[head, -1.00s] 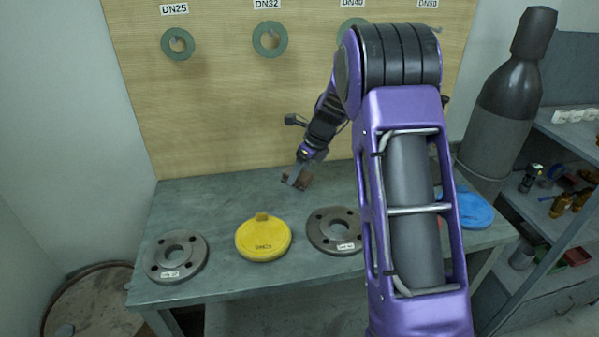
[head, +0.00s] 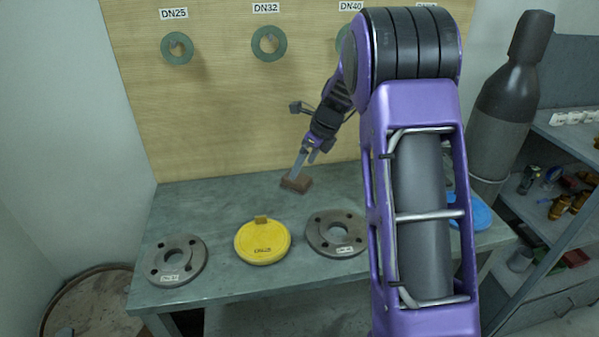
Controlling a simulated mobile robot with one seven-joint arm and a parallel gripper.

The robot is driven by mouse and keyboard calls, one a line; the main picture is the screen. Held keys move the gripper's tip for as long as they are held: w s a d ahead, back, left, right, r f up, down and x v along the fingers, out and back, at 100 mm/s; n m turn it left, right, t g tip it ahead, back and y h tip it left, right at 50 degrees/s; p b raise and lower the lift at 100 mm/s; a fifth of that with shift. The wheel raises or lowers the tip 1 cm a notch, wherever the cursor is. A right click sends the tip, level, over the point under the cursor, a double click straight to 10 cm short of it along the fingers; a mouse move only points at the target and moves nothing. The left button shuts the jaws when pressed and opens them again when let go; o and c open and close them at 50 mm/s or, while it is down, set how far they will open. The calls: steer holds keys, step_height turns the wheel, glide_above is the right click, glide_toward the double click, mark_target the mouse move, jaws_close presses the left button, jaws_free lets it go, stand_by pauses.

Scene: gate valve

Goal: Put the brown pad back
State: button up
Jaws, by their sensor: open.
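The brown pad (head: 297,184) is a small block lying on the grey-green workbench (head: 220,198), towards the back and near its middle. My gripper (head: 302,170) is just above the pad, pointing down. Its fingers are open, and one fingertip appears close to the pad's top. Whether it touches the pad cannot be told from this view.
A yellow cap (head: 263,242) lies between two grey flanges, a left one (head: 176,260) and a right one (head: 337,234). A blue disc (head: 470,212) is partly behind my arm. Green rings (head: 269,43) hang on the back board. A dark cylinder (head: 503,95) stands right.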

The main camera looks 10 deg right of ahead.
steer(key=v, duration=0.7)
